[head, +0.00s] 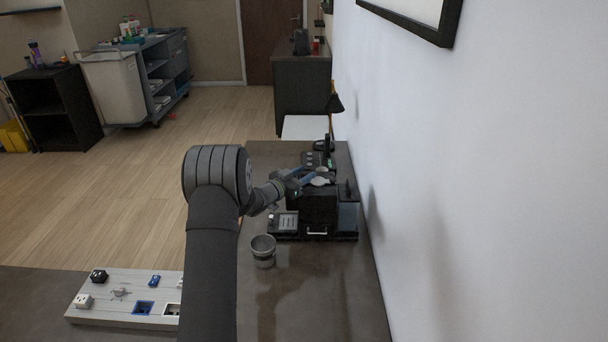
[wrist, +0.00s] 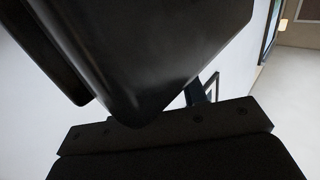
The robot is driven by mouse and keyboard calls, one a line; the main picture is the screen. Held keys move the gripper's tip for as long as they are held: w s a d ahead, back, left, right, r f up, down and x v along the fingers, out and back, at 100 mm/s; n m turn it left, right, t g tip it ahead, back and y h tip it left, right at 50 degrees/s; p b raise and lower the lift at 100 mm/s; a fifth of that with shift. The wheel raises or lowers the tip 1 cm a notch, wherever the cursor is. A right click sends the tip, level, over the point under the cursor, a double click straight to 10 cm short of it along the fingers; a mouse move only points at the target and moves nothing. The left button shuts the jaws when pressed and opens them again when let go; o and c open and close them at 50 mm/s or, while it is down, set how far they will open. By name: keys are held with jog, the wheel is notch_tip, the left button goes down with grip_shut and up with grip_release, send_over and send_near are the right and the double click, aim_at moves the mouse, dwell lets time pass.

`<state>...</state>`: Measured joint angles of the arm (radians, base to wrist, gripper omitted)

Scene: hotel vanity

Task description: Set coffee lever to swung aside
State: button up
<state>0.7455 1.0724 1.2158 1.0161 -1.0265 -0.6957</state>
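The black coffee machine (head: 318,208) stands on the dark counter against the white wall, with a clear tank (head: 347,216) on its right side. A small pale part (head: 320,182) shows at its top; I cannot tell whether it is the lever. My gripper (head: 304,178) is at the top of the machine, partly hidden by my own arm, and its fingers are too small to read. In the wrist view a large black smooth body fills the upper middle, very close to the camera, and I cannot tell what it is. The lever cannot be made out there.
A grey cup (head: 263,251) stands on the counter (head: 335,290) in front of the machine. A lamp (head: 333,105) and a small dark device with buttons (head: 316,160) are behind it. A white board with sockets (head: 125,298) lies at the lower left.

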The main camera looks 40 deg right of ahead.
jog(key=shift+d, duration=0.2)
jog(key=shift+c, duration=0.2)
grip_shut()
